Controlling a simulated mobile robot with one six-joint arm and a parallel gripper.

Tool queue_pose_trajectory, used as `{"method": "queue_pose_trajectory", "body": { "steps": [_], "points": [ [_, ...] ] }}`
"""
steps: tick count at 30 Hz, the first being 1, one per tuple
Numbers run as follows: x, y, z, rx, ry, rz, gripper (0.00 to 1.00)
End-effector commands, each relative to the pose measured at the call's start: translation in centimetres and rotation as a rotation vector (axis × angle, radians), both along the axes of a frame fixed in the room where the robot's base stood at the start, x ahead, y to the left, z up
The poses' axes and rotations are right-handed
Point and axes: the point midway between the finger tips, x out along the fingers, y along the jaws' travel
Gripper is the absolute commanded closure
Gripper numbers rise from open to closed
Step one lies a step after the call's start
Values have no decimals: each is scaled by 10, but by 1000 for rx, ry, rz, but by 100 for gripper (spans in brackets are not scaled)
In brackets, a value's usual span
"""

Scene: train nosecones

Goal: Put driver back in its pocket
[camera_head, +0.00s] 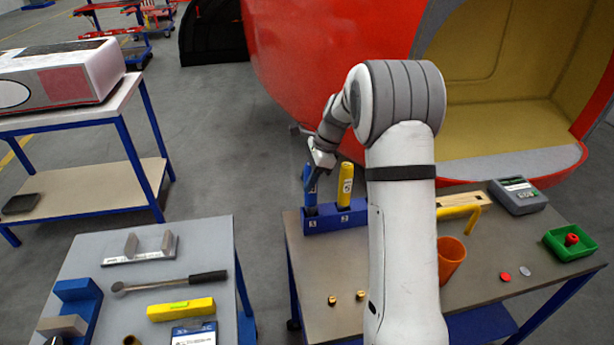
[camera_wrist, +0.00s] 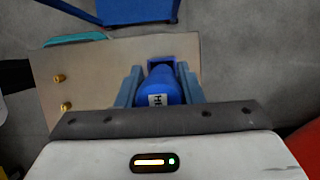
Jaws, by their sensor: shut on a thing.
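My gripper (camera_head: 313,176) is shut on the blue driver (camera_head: 309,187), whose handle is upright or slightly tilted. The blue handle (camera_wrist: 164,84), with a white label, sits between the two fingers in the wrist view. The driver is at the left pocket of the blue holder (camera_head: 335,218), which stands at the table's far left corner. Its lower end is hidden, so I cannot tell how deep it sits. A yellow driver (camera_head: 345,181) stands in the holder's right pocket. Part of the holder (camera_wrist: 160,62) shows beyond the handle in the wrist view.
Two brass pieces (camera_head: 346,297) lie near the table's left front. An orange cup (camera_head: 451,258), a grey device (camera_head: 517,196) and a green bin (camera_head: 570,242) stand on the right. A grey side table (camera_head: 215,270) with tools stands left, across a gap. The red nosecone (camera_head: 310,60) is behind.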

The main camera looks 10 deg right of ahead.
Motion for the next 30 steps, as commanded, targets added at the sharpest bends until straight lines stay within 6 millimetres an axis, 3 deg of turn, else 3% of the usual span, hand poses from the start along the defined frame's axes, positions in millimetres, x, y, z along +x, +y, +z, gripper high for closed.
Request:
{"method": "queue_pose_trajectory", "body": {
  "steps": [30],
  "points": [
    [0, 0, -13, 1, -1, 1, 100]
  ]
}}
